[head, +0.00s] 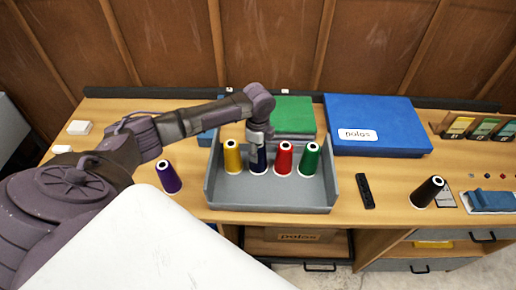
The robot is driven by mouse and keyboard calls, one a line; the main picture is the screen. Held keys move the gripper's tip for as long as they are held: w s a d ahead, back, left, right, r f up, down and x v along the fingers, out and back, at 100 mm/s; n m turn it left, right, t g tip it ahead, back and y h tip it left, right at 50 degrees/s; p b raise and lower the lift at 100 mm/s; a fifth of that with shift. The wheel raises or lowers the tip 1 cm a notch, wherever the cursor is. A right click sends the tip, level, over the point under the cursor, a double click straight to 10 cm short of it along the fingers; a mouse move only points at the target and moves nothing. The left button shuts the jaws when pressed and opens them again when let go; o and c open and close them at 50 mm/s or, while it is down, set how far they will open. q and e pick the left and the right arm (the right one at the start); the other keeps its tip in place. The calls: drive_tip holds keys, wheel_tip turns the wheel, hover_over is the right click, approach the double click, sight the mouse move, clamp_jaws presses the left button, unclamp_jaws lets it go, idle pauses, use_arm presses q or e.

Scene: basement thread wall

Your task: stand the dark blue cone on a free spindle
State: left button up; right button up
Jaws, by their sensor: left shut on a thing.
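The dark blue cone (258,164) stands upright in the grey tray (325,208), between a yellow cone (232,158) on its left and a red cone (283,160) on its right. A green cone (309,160) stands at the right end of this row. My left gripper (259,143) reaches down from above and is shut on the dark blue cone at its top. The gripper hides the cone's tip. I cannot make out any bare spindle in the tray. My right gripper is not in view.
A black remote-like object (365,190) lies right of the tray. Green (293,113) and blue (375,124) boxes lie behind. Bench between remote and black cone is clear.

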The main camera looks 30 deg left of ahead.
use_arm(q)
drive_tip(key=o, duration=1.3)
drive_tip(key=shift+o, duration=0.2)
drive_tip(key=shift+r, duration=0.1)
wheel_tip(320, 180, up, 12)
